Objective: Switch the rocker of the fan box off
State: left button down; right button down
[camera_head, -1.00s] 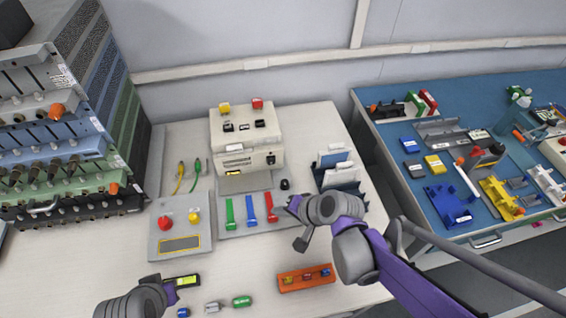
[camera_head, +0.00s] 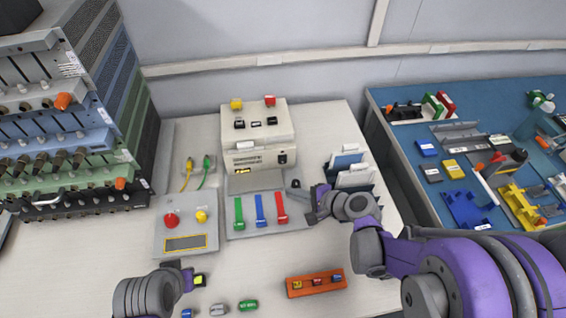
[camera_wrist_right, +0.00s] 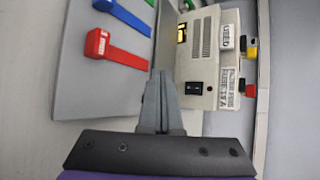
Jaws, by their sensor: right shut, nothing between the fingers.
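The pale beige box (camera_head: 264,151), which I take for the fan box, stands at the back of the table. Its black rocker (camera_head: 282,159) is on the right of the front face, and it also shows in the right wrist view (camera_wrist_right: 195,88). I cannot tell which way the rocker is tipped. My right gripper (camera_head: 296,189) is shut and empty, in front of and below the rocker, apart from it. In the right wrist view its closed fingers (camera_wrist_right: 160,77) point toward the box. My left gripper (camera_head: 193,277) is at the front left, over a small lime-yellow item.
A panel with green, blue and red levers (camera_head: 281,208) lies before the box. A grey box with a red button (camera_head: 171,220) is left of it. A file rack (camera_head: 350,182) stands at right. An orange tray (camera_head: 316,283) lies in front.

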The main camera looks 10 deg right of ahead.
pick_arm(q)
jog(key=shift+f, duration=0.2)
pick_arm(e)
jog(key=w, duration=0.4)
jog(key=w+f, duration=0.1)
jog(key=w, duration=0.2)
pick_arm(q)
jog(key=shift+f, duration=0.1)
pick_arm(e)
jog(key=shift+w+f, duration=0.15)
jog(key=shift+w, duration=0.65)
pick_arm(q)
jog(key=shift+b, duration=0.3)
dwell(0.8)
jog(key=shift+f, duration=0.15)
pick_arm(e)
jog(key=shift+w, duration=0.4)
jog(key=shift+w, duration=0.3)
dwell(0.4)
jog(key=shift+s, duration=0.1)
pick_arm(q)
jog(key=shift+s+f, duration=0.1)
pick_arm(e)
jog(key=shift+s, duration=0.65)
jog(key=shift+s+r, duration=0.2)
jog(key=shift+s, duration=1.05)
jog(key=shift+s+r, duration=0.2)
jog(key=shift+s, duration=1.05)
